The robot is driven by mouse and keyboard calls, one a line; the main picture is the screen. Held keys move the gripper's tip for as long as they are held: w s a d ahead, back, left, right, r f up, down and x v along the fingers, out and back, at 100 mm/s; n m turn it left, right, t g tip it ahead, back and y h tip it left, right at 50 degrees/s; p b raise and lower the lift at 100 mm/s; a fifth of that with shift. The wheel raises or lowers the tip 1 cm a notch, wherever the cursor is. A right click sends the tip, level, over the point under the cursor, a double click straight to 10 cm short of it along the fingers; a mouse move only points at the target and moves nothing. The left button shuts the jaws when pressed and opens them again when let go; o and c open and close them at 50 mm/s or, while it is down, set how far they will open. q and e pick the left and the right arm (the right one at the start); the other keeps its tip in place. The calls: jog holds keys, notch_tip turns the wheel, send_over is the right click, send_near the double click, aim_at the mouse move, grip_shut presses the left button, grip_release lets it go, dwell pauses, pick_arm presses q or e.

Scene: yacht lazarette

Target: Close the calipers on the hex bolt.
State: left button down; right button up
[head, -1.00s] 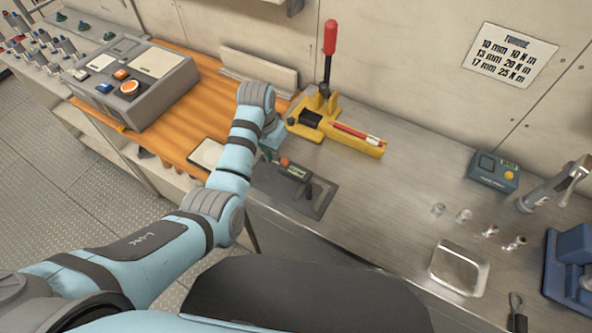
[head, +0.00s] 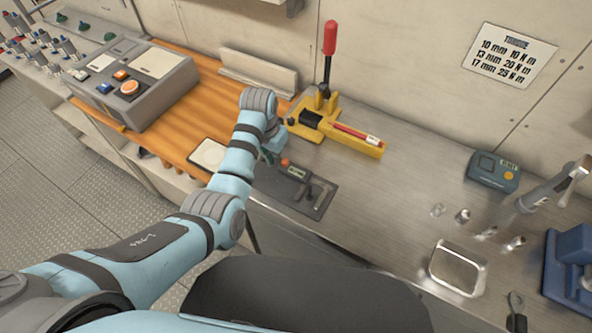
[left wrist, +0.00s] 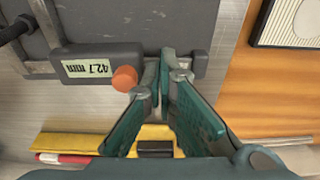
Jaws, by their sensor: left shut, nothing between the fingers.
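The calipers (head: 297,172) lie on a dark grey mat (head: 306,205) on the bench. In the left wrist view their body (left wrist: 95,66) has a display reading 42.7 mm, shown upside down, and an orange knob (left wrist: 124,79). A dark piece, probably the hex bolt (left wrist: 14,28), is partly cut off at the upper left there; in the head view it is too small to make out clearly. My left gripper (left wrist: 165,68) is shut and empty, its fingertips beside the orange knob at the calipers' body. Whether they touch I cannot tell. My right gripper is not in view.
A yellow press (head: 318,120) with a red-handled lever stands behind the mat. A white-topped pad (head: 208,154) lies left of it on orange wood. A control box (head: 135,85) is farther left. Small metal parts, a metal tray (head: 458,268) and a blue device (head: 494,172) are at right.

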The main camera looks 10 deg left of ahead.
aim_at(284, 161)
pick_arm(q)
jog(key=shift+s+d+p, duration=0.2)
jog(key=shift+d+p, duration=0.05)
jog(key=shift+d, duration=0.25)
jog(key=shift+s+d+p, duration=0.2)
jog(key=shift+d+p, duration=0.05)
jog(key=shift+d, duration=0.25)
dwell(0.4)
jog(key=shift+s+d, duration=0.2)
jog(key=shift+d, duration=0.25)
dwell(0.7)
jog(key=shift+w+a, duration=0.2)
jog(key=shift+a, duration=0.3)
jog(key=shift+w+a, duration=0.2)
jog(key=shift+a, duration=0.3)
notch_tip(284, 161, up, 8)
